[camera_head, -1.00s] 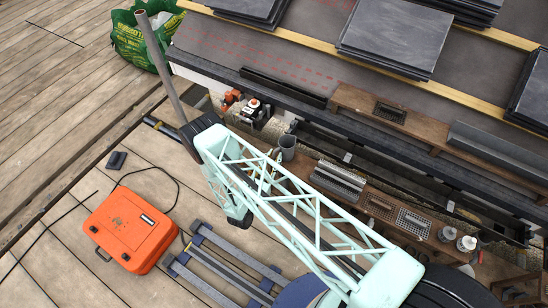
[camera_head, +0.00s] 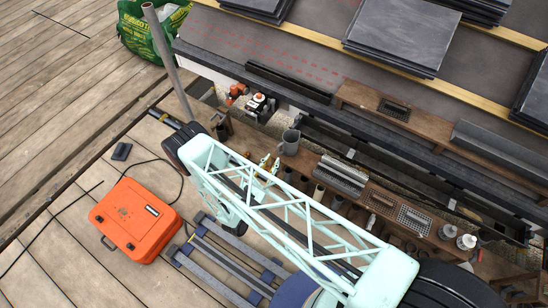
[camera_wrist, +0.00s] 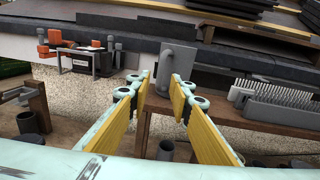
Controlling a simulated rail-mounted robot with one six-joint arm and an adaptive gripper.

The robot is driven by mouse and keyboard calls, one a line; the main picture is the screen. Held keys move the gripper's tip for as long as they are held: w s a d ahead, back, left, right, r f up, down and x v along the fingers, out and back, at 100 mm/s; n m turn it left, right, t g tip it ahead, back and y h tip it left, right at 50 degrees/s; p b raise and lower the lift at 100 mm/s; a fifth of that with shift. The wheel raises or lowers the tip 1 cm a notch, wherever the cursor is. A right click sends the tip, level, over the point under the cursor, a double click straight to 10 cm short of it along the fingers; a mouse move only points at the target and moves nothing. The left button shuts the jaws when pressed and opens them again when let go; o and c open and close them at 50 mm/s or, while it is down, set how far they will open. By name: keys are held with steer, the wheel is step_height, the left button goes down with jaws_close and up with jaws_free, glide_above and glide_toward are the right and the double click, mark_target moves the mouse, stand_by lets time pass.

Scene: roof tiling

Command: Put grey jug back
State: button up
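The grey jug (camera_head: 290,142) stands upright on the brown wooden shelf beside the roof edge in the head view. It also shows in the wrist view (camera_wrist: 179,62), straight ahead, beyond and between my fingertips. My gripper (camera_wrist: 162,82) is open, with yellow pads on both fingers and nothing between them. In the head view my gripper (camera_head: 267,164) is just left of and below the jug, partly hidden by my pale green lattice arm. The fingers look close to the jug; whether one touches it cannot be told.
An orange and black tool (camera_wrist: 82,60) is left of the jug. Grey brushes or combs (camera_wrist: 275,102) lie to the right. Dark cylindrical holders (camera_wrist: 165,149) are below my fingers. An orange case (camera_head: 135,220) sits on the deck. Slate stacks (camera_head: 403,36) lie on the roof.

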steer(key=shift+p+v, duration=0.35)
steer(key=shift+v, duration=2.2)
